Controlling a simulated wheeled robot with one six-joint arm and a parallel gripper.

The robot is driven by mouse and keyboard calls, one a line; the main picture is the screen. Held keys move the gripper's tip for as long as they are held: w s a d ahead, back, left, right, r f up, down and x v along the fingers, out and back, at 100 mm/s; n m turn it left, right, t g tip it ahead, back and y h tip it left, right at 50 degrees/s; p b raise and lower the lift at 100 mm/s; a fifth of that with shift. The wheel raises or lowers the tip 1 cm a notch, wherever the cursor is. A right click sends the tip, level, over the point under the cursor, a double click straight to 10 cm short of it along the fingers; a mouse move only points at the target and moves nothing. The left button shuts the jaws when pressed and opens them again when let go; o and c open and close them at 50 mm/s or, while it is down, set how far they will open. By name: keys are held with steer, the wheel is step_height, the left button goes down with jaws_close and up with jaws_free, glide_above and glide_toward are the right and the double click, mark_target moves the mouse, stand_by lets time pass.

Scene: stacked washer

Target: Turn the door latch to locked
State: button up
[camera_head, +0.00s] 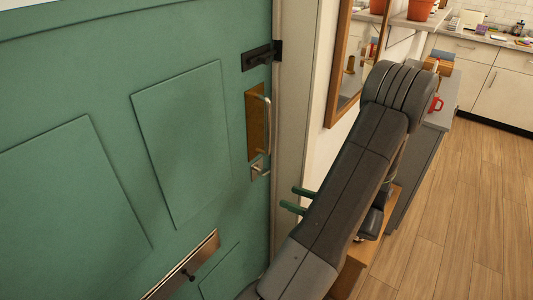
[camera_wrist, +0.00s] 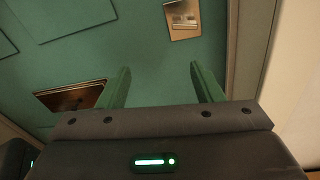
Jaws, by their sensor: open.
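A green door (camera_head: 180,130) fills the left of the head view. A small metal latch plate (camera_head: 260,169) sits on it near its right edge, below a brass plate with a pull handle (camera_head: 258,120). A dark bolt-like fitting (camera_head: 262,55) sits higher, at the door edge. My gripper (camera_head: 298,199) is below and right of the small latch, apart from it. In the wrist view its two green fingers are spread with nothing between them (camera_wrist: 162,88). A metal plate with a pale raised piece (camera_wrist: 183,20) lies beyond the fingers; whether it is locked I cannot tell.
A brass mail slot (camera_head: 185,267) is low on the door and also shows in the wrist view (camera_wrist: 72,97). A wood-framed mirror (camera_head: 354,60) hangs on the right wall. A grey cabinet (camera_head: 420,150) stands right of my arm. Wooden floor (camera_head: 470,210) is clear at right.

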mark_target(267, 173)
steer(key=w+a+p, duration=0.1)
steer(key=w+a, duration=0.2)
steer(key=w+a+m+t+p, duration=0.1)
steer(key=w+a, duration=0.1)
steer(key=w, duration=0.1)
steer(key=w+a+t+p, duration=0.1)
steer(key=w+a, duration=0.2)
steer(key=w, duration=0.1)
steer(key=shift+w+a+r+m, duration=0.1)
steer(key=shift+a+r+m, duration=0.25)
steer(key=shift+m, duration=0.05)
steer(key=shift+c, duration=0.2)
